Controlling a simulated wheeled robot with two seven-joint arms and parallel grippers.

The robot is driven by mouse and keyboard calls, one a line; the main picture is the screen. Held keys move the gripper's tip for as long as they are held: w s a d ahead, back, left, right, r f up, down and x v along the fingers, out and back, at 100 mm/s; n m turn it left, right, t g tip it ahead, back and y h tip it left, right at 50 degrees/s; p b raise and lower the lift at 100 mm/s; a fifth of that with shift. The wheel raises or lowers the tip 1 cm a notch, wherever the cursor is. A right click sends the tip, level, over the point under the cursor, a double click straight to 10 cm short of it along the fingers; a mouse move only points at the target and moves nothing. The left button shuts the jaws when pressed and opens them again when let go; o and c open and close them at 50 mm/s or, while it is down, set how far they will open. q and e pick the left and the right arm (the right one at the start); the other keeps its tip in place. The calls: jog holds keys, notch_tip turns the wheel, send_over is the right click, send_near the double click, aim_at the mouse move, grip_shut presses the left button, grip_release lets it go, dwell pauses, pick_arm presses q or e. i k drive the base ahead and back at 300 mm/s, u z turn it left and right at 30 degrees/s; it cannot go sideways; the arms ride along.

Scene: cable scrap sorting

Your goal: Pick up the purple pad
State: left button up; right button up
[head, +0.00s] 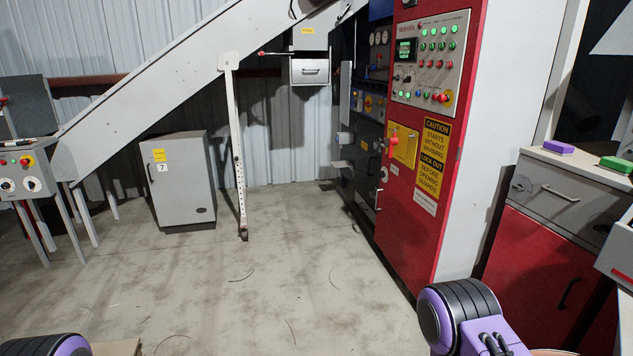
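The purple pad (558,147) is a small flat block at the right of the head view. It lies on top of a grey and red cabinet (570,180), close to its back left edge. Nothing touches the pad. Parts of my two arms show at the bottom of the picture, one at the lower left and one at lower right centre. Neither gripper's fingers are in view. The arm parts are well apart from the pad.
A green block (615,164) lies right of the pad on the same cabinet. A red control cabinet (415,150) stands to the left of it. A grey box cabinet (183,180) stands farther back. The concrete floor (260,275) between is mostly clear, with thin cable scraps.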

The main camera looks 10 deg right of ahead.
aim_at(557, 148)
jog(key=z, duration=0.5)
jog(key=i, duration=2.15)
jog(key=z, duration=0.9)
